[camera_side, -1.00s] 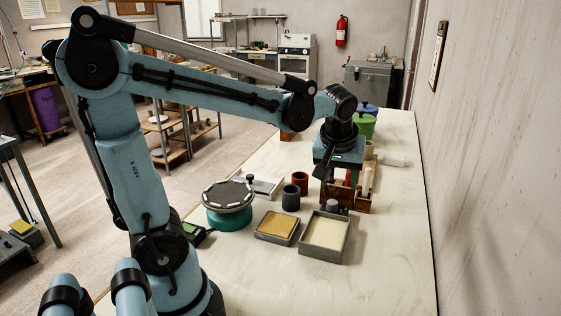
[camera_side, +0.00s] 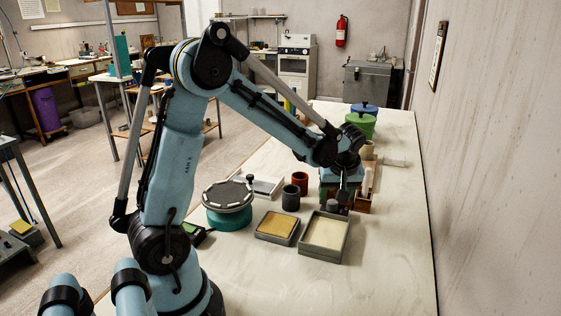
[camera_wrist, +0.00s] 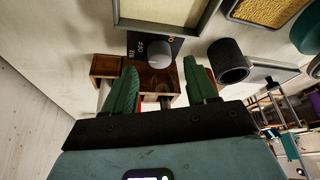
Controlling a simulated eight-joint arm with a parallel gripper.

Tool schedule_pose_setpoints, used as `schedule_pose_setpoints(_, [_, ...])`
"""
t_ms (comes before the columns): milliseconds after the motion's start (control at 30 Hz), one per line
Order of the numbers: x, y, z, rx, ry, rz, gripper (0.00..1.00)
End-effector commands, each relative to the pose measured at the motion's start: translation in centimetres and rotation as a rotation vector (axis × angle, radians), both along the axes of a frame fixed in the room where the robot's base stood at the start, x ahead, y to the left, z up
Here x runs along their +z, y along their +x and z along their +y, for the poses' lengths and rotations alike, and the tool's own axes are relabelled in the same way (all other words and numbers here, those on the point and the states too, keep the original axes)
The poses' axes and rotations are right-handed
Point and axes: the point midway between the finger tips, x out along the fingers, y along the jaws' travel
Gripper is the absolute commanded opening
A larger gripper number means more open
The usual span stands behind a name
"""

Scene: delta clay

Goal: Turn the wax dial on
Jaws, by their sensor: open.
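The wax dial is a round grey knob (camera_wrist: 158,56) on a dark plate with white lettering, of which "OFF" is legible, in the wrist view. Its setting is not clear. In the side view the knob (camera_side: 333,205) stands behind the cream-filled grey tray (camera_side: 345,241). My gripper (camera_wrist: 160,66) is open, its two green fingers pointing towards the dial, one to each side of it in the picture. Whether they touch it I cannot tell. In the side view my gripper (camera_side: 343,196) is low, just behind the knob, and its fingertips are largely hidden.
A wooden rack (camera_side: 363,205) stands close beside my gripper. A dark cup (camera_side: 290,198), a red-brown cup (camera_side: 300,182) and a tray with a yellow sponge (camera_side: 290,238) lie to the left, then a turntable (camera_side: 228,220). The front right of the table is clear.

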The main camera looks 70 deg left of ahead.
Motion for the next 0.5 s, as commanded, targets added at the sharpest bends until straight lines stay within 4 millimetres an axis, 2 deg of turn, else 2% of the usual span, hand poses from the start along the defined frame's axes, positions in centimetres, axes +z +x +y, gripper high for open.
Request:
schedule_pose_setpoints(200, [-2.3, 0.4, 0.9, 0.002, 0.000, -0.001, 0.57])
schedule_pose_setpoints(500, [-3.1, 0.5, 1.2, 0.000, 0.000, -0.001, 0.57])
